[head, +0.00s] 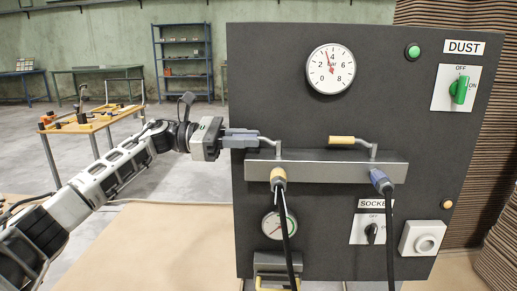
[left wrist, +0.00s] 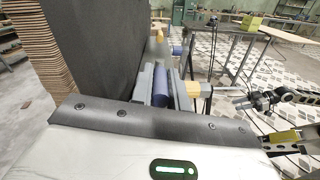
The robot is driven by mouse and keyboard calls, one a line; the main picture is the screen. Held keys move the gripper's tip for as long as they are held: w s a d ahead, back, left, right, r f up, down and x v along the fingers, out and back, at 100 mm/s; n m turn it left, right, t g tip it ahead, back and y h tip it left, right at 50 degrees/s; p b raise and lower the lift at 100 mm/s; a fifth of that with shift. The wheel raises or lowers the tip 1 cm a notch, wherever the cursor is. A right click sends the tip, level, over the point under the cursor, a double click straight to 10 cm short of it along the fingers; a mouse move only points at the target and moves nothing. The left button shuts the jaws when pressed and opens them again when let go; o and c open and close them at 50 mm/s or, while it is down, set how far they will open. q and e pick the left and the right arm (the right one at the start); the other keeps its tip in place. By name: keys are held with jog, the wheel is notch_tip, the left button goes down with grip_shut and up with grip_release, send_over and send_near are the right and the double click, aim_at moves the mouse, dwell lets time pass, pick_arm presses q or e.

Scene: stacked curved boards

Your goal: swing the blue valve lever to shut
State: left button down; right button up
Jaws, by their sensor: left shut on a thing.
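The blue valve lever sits at the left end of a grey manifold bar (head: 310,170) on a dark panel. Its bent metal stem (head: 272,143) shows in the head view; the handle is mostly hidden by my fingers. The lever lies about level, pointing left. My left gripper (head: 248,138) is shut on the handle. In the left wrist view the blue handle (left wrist: 161,88) sits between the two grey fingers. A second lever with a yellow handle (head: 341,139) points left at the bar's right end. My right arm (left wrist: 285,97) shows at the right of the wrist view; its jaw opening is unclear.
Hoses hang from a yellow coupling (head: 278,176) and a blue coupling (head: 380,180) under the bar. The panel carries a pressure gauge (head: 331,69), a green switch (head: 459,90) and a black switch (head: 372,233). A wooden table (head: 95,123) stands behind my left arm.

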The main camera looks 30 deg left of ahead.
dwell(0.3)
pick_arm(q)
jog(key=c, duration=1.4)
grip_release()
jog(key=shift+o, duration=0.2)
jog(key=b+v, duration=0.2)
jog(key=v, duration=1.4)
jog(key=shift+w, duration=0.2)
